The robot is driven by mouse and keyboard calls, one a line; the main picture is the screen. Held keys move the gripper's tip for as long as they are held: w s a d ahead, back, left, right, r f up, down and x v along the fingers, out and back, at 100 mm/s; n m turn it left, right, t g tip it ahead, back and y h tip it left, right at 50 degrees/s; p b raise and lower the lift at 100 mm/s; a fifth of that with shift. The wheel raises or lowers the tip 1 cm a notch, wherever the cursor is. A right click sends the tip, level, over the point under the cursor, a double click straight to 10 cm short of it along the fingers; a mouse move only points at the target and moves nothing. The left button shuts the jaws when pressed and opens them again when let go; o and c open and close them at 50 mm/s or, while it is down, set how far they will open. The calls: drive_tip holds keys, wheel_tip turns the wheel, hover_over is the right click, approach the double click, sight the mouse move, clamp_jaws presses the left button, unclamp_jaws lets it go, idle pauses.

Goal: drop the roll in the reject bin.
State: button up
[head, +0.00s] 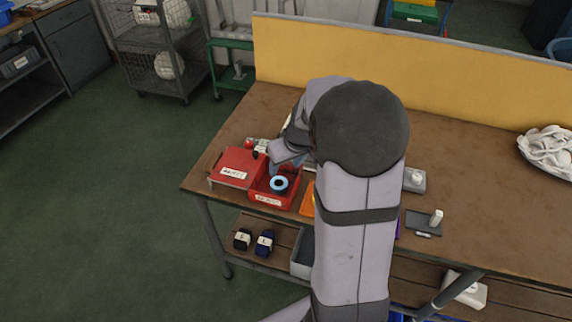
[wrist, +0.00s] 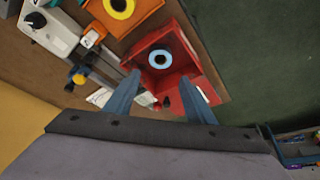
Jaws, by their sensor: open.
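A roll with a pale blue ring and a dark centre (head: 279,184) is inside the red bin (head: 268,199) at the table's left end. In the wrist view the roll (wrist: 160,58) sits within the walls of the red bin (wrist: 196,62). The bin has a white label too small to read. My gripper (wrist: 160,76) is open and empty, its two blue-grey fingers apart, pointing toward the bin with the roll showing between and beyond their tips. In the head view my arm hides much of the table's middle.
A red flat panel with a white label (head: 240,168) adjoins the bin's left side. An orange bin (wrist: 140,12) with a yellow-ringed roll (wrist: 119,7) stands beside the red one. A yellow backboard (head: 460,75) runs along the table's back. Two dark rolls (head: 254,242) lie on the lower shelf.

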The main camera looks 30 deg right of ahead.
drive_tip(key=s+a+f+g, duration=0.1)
drive_tip(key=s+a+g, duration=0.1)
drive_tip(key=s+a, duration=0.4)
drive_tip(key=s+a+f+g, duration=0.1)
drive_tip(key=s+a, duration=0.6)
drive_tip(key=s, duration=0.8)
drive_tip(key=shift+a+f+g, duration=0.2)
drive_tip(key=shift+f+g, duration=0.05)
drive_tip(key=shift+g, duration=0.55)
